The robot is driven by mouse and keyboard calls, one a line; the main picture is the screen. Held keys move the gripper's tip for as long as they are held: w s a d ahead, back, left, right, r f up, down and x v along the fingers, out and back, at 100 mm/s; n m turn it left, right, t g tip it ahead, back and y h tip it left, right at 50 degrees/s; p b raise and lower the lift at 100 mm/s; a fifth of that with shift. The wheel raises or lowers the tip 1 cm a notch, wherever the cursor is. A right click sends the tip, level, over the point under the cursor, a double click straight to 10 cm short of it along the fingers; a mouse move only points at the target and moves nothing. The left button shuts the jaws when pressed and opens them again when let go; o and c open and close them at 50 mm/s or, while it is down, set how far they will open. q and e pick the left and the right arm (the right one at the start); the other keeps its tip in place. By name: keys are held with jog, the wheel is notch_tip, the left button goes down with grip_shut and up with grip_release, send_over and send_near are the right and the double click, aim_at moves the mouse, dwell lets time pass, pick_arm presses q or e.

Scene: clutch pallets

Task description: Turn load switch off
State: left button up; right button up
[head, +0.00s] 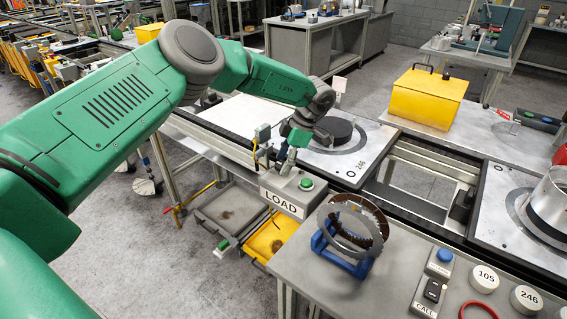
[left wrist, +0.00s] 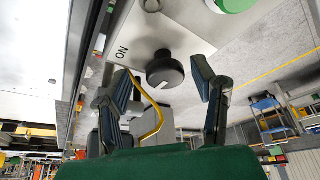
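The grey LOAD box (head: 284,198) stands at the front edge of the conveyor, with a green button (head: 306,184) on top. My left gripper (head: 288,160) reaches down over the left part of this box. In the left wrist view, a black rotary switch knob (left wrist: 165,72) with a light pointer mark sits on the box face near an "ON" label (left wrist: 122,52). My left gripper (left wrist: 163,90) is open there, one finger on each side of the knob, with visible gaps. The knob is mostly hidden by the gripper in the head view. My right gripper is out of view.
A yellow case (head: 428,97) sits farther back. Bins lie below.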

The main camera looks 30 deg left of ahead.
pick_arm(q)
jog(key=shift+s, duration=0.1)
jog(key=shift+r, duration=0.2)
jog(key=v, duration=1.1)
jog(key=shift+w+d+r, duration=0.15)
jog(key=shift+w, duration=0.2)
